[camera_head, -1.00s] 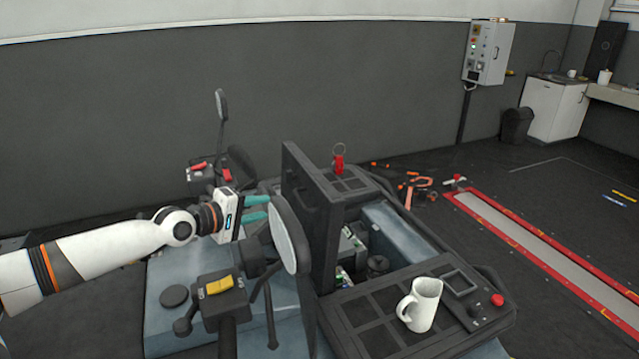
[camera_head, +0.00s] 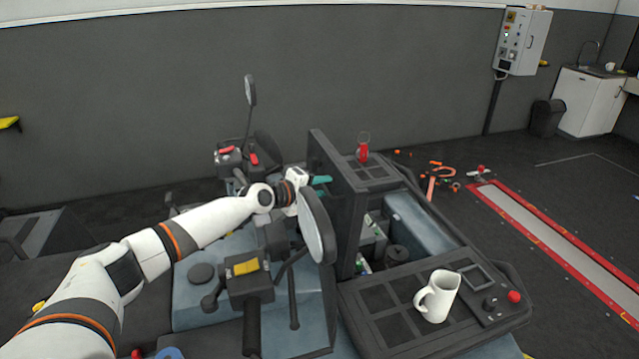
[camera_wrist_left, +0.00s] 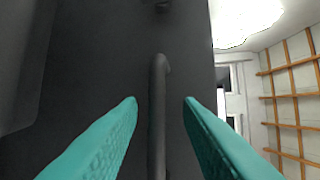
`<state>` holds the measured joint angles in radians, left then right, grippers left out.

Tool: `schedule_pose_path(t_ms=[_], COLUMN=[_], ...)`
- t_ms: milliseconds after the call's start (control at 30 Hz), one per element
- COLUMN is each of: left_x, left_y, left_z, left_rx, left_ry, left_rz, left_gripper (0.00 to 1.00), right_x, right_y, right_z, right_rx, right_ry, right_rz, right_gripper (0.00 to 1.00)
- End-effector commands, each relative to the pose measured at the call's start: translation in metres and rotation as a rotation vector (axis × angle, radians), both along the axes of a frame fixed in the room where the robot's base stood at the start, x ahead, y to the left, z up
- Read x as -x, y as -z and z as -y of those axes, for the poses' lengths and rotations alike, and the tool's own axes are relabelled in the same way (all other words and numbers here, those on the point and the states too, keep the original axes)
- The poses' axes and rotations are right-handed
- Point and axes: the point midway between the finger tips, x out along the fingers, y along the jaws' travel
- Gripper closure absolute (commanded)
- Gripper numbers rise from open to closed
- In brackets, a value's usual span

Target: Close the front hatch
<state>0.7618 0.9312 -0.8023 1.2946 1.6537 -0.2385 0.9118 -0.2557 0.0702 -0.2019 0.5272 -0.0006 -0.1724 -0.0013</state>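The front hatch (camera_head: 340,205) is a dark panel standing upright beside an open compartment (camera_head: 385,240) in the vehicle's front. My left gripper (camera_head: 322,180) is behind the round mirror, close to the hatch's left face; its teal fingers partly show. In the left wrist view the two teal fingers (camera_wrist_left: 160,100) are apart, with a dark bar handle (camera_wrist_left: 158,120) of the hatch running between them. The fingers do not appear to touch the handle. My right gripper is not in view.
A red key tag (camera_head: 363,152) is on the panel's far part. The round mirror (camera_head: 317,228) and handlebar control (camera_head: 247,280) are close to my left arm. Tools (camera_head: 437,178) lie on the floor beyond.

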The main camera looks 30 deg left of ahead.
Motion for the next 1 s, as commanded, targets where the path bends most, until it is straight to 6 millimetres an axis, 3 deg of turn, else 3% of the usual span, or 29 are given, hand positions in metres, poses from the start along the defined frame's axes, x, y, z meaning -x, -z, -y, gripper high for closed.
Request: schedule_pose_path(t_ms=[233,433,1000], left_x=[-0.0004,-0.0003,-0.0092], left_y=[0.0004,0.0002,-0.0046], left_z=[0.0003,0.0002,0.0077], left_rx=[-0.001,0.000,-0.026], left_ry=[0.000,0.000,0.001], left_rz=[-0.001,0.000,-0.024], left_gripper=[0.68,1.00,1.00], right_x=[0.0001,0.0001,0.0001], right_y=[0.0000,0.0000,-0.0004], right_z=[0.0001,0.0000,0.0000], right_rx=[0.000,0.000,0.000], right_ry=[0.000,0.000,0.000], right_rz=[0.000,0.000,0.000], right_gripper=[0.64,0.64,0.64])
